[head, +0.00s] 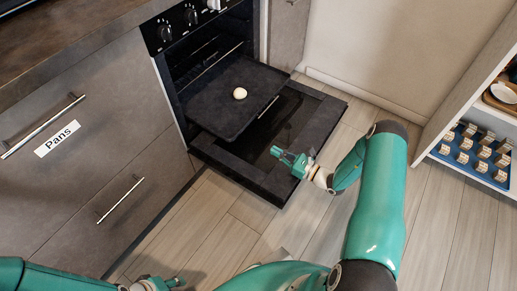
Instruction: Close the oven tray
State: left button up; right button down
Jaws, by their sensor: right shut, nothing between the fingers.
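The oven (193,47) stands in the counter with its door (316,128) folded down and open, low over the floor. The dark oven tray (207,104) is slid out above the open door, with a small round pale item (240,93) on it. My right gripper (280,154) is shut and empty, above the outer part of the open door, in front of the tray and apart from it. My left gripper (172,282) is low at the bottom edge, far from the tray; its fingers are too small and cut off to read.
Drawers with long handles, one labelled Pans (57,139), are left of the oven. A shelf unit (480,92) with a blue tray (473,153) of several small items stands at the right. The wooden floor between is clear.

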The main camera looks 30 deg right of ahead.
aim_at(240, 132)
jog(key=b+x, duration=0.3)
jog(key=x, duration=1)
jog(key=shift+w+a+r, duration=0.1)
jog(key=shift+w+a, duration=0.15)
jog(key=shift+a, duration=0.05)
jog(key=shift+w+d, duration=0.1)
